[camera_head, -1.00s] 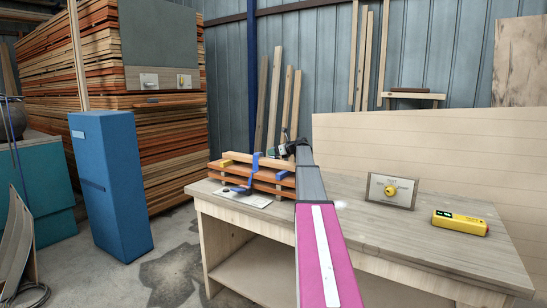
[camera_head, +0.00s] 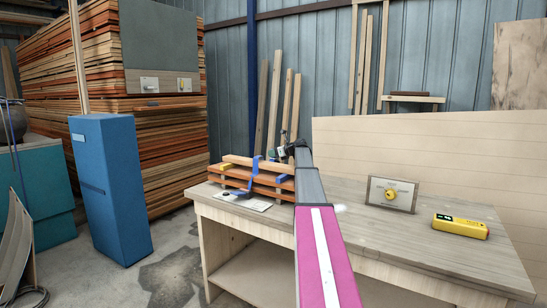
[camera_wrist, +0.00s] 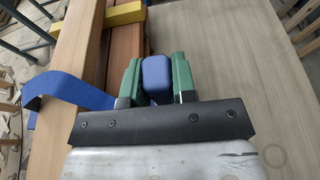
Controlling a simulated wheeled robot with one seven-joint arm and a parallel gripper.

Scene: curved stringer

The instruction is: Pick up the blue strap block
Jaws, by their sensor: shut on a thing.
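My gripper (camera_wrist: 156,82) has green fingers and is shut on the blue strap block (camera_wrist: 157,75), one finger on each side. The block is beside the wooden boards (camera_wrist: 88,60), on their right in the wrist view; I cannot tell whether it touches them or the bench. A curved blue strap (camera_wrist: 65,88) reaches over the boards towards the left finger.
The stack lies on the left part of the wooden workbench (camera_head: 360,222). A panel with a yellow knob (camera_head: 391,193) and a yellow device (camera_head: 460,226) stand further right. A yellow piece (camera_wrist: 125,14) sits on the boards. A blue cabinet (camera_head: 110,190) stands left of the bench.

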